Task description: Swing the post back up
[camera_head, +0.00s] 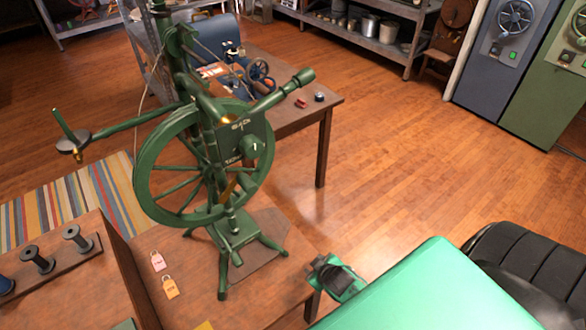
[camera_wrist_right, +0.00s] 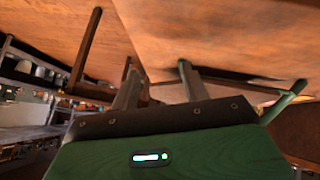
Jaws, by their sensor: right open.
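A green spinning wheel machine (camera_head: 205,165) stands upright on a wooden table (camera_head: 180,245). A green arm (camera_head: 140,118) reaches out left from its upright and ends in a round dish with a short peg. A second green bar (camera_head: 285,92) with a knobbed end slants up to the right. I cannot tell for certain which of these is the post. My right gripper (camera_head: 322,268) is beside the table's front right corner, apart from the machine. In the wrist view its two fingers (camera_wrist_right: 160,88) are spread with nothing between them. My left gripper is not in view.
Pink (camera_head: 157,261) and orange (camera_head: 170,287) padlock-shaped tags lie left of the machine's feet. A spool rack (camera_head: 72,262) stands at the left. Another table (camera_head: 325,105) with small items is behind. A green rod (camera_wrist_right: 285,102) shows at the wrist view's right.

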